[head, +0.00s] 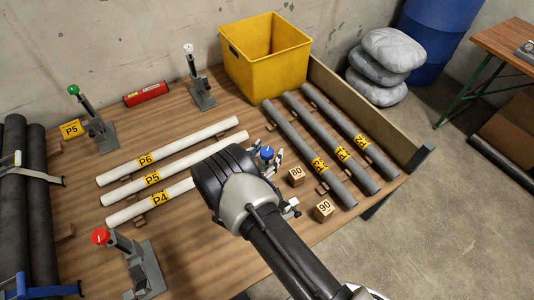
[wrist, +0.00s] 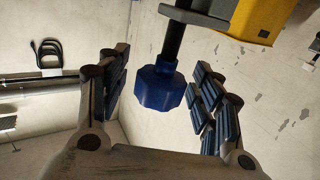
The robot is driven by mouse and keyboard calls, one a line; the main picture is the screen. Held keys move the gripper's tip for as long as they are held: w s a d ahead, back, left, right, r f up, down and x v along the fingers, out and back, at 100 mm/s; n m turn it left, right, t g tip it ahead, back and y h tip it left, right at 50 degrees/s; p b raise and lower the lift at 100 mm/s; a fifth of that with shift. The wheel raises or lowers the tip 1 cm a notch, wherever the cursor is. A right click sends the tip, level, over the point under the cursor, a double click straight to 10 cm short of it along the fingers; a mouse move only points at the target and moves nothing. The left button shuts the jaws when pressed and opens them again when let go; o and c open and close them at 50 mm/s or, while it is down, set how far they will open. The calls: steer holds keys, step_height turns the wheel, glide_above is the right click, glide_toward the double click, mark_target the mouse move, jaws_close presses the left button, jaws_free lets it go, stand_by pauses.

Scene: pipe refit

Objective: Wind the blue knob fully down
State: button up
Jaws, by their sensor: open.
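The blue knob (wrist: 160,88) sits on a dark threaded rod (wrist: 174,38) in the wrist view, below a grey clamp bar (wrist: 200,17). My gripper (wrist: 163,95) is open, with one padded finger on each side of the knob. Gaps show between the knob and both fingers, and nothing is held. In the head view the blue knob (head: 266,153) shows just beyond my gripper (head: 272,170); the wrist housing hides most of its clamp stand.
Clamps with a green knob (head: 73,89), a white knob (head: 188,47) and a red knob (head: 100,236) stand on the table. White pipes (head: 165,161) lie left of my arm, grey pipes (head: 325,140) right. Blocks marked 80 (head: 296,176) and 90 (head: 323,210) sit close by. A yellow bin (head: 264,62) stands behind.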

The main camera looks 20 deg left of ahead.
steer(key=c, duration=1.1)
steer(key=shift+n+y, duration=0.3)
steer(key=shift+y, duration=0.2)
steer(key=n+y+p, duration=0.1)
steer(key=n+y, duration=0.2)
steer(key=y, duration=0.2)
steer(key=shift+d+n+p, duration=0.1)
steer(key=shift+n+p, duration=0.2)
steer(key=shift+n+g+y, duration=0.5)
steer(key=shift+n+y, duration=0.35)
steer(key=shift+y, duration=0.55)
steer(key=shift+n+g+y, duration=0.5)
steer(key=shift+n+y, duration=0.35)
steer(key=shift+y, duration=0.55)
steer(key=o, duration=1.1)
steer(key=shift+s, duration=0.1)
